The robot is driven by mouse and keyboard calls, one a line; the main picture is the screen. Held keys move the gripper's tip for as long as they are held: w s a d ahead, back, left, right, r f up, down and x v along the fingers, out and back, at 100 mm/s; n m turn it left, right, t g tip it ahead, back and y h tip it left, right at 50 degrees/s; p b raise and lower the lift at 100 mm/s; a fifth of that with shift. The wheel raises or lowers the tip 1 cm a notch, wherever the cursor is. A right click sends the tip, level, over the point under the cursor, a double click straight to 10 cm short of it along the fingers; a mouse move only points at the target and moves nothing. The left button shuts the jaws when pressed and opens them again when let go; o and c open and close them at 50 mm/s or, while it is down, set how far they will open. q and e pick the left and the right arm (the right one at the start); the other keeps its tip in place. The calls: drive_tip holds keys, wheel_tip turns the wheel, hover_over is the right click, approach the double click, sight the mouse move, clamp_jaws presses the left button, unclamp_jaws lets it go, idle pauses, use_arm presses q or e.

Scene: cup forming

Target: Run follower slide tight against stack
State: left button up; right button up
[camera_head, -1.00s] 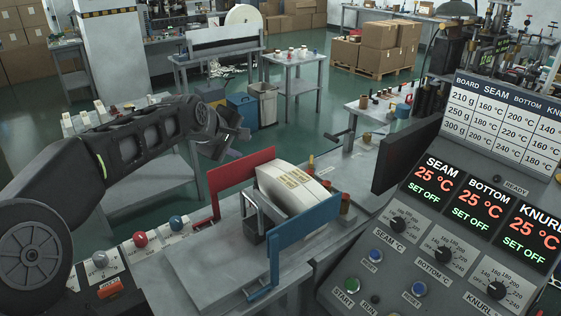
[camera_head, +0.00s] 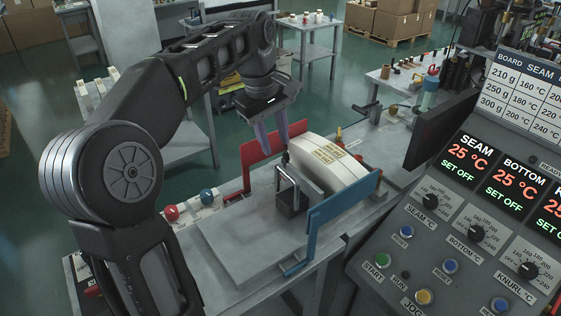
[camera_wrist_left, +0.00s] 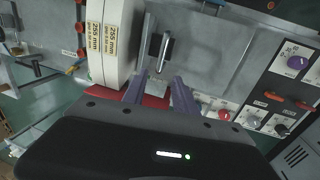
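The follower slide (camera_head: 292,200) is a dark block with an upright metal loop handle on the grey bed. It stands just left of the white stack (camera_head: 318,160), which carries yellow labels; I cannot tell whether they touch. My left gripper (camera_head: 276,154) is above and behind the handle, fingers pointing down, open and empty. In the left wrist view the handle (camera_wrist_left: 164,52) lies just past the gap between the two spread fingertips (camera_wrist_left: 159,79), and the stack (camera_wrist_left: 112,45) is to the left. My right gripper is not in view.
A red side plate (camera_head: 252,165) stands behind the stack and a blue one (camera_head: 342,212) in front. The control panel (camera_head: 470,225) fills the right side. The grey bed (camera_head: 238,240) left of the slide is clear.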

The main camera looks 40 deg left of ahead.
sight(281, 167)
use_arm(q)
drive_tip(key=f, duration=0.2)
drive_tip(key=w+f, duration=0.1)
drive_tip(key=f, duration=0.4)
drive_tip(key=shift+w+d+f, duration=0.2)
drive_tip(key=shift+w+f, duration=0.05)
drive_tip(key=shift+f, duration=0.05)
clamp_jaws()
idle(1.2)
